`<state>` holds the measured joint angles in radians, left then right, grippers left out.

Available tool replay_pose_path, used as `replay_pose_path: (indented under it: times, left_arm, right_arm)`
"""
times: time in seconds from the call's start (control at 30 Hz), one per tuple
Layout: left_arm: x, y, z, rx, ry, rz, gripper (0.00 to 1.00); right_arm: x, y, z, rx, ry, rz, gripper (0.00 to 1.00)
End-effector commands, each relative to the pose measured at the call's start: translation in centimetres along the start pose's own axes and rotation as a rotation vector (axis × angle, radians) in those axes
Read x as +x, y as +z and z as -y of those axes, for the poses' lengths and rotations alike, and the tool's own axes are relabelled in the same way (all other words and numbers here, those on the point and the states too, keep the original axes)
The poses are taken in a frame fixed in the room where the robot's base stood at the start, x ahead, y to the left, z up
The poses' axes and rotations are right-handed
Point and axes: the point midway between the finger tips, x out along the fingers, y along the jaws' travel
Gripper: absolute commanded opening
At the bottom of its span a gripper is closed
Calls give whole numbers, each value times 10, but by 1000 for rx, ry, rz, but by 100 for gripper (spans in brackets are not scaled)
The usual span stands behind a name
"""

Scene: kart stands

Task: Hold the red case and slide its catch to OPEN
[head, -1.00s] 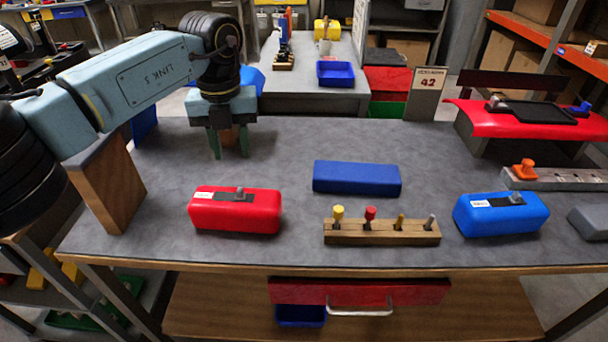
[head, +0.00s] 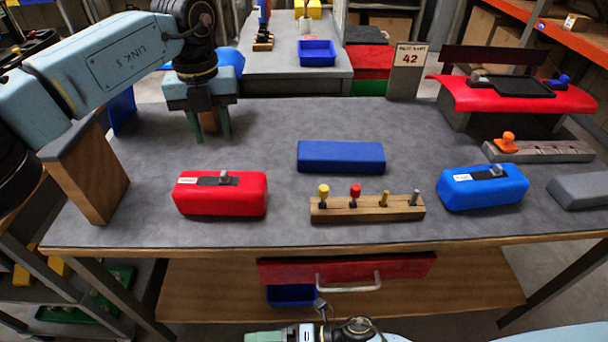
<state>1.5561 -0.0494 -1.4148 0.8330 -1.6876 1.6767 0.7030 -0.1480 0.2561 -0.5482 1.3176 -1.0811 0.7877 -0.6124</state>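The red case (head: 220,200) lies on the grey workbench at the left, with a white label at its left end. Its grey catch (head: 223,177) stands up from a dark slot on top. The label's writing is too small to read. My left gripper (head: 210,137) is above the bench behind the case, pointing down. My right gripper (head: 282,336) shows only in part at the bottom edge, below the bench front.
A plain blue block (head: 341,157) and a wooden peg rack (head: 368,209) stand right of the case. A blue case (head: 483,188) with a similar catch is further right. A wooden block (head: 88,180) stands at the left. The bench around the red case is clear.

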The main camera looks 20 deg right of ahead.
Motion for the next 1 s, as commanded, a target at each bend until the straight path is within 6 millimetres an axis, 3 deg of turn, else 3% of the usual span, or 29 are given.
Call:
replay_pose_path:
  times: [0.1, 0.17, 0.2, 0.37, 0.5, 0.7, 0.77, 1.0]
  left_arm:
    - [0, 0, 0, 0, 0, 0, 36]
    - [0, 0, 0, 0, 0, 0, 36]
    - [0, 0, 0, 0, 0, 0, 36]
    - [0, 0, 0, 0, 0, 0, 36]
    - [0, 0, 0, 0, 0, 0, 36]
    - [0, 0, 0, 0, 0, 0, 36]
    - [0, 0, 0, 0, 0, 0, 36]
    - [0, 0, 0, 0, 0, 0, 36]
  right_arm:
    - [17, -56, -42, -271, 101, -262, 100]
    - [21, -72, -69, -460, 167, -384, 100]
    - [24, -55, -89, -579, 195, -392, 100]
    - [26, 22, -143, -788, 228, -260, 100]
    - [21, 80, -199, -961, 258, -141, 100]
    - [2, 141, -277, -1190, 288, 9, 100]
    - [-10, 162, -294, -1271, 267, 37, 100]
    - [-72, 226, -258, -1451, -36, -91, 100]
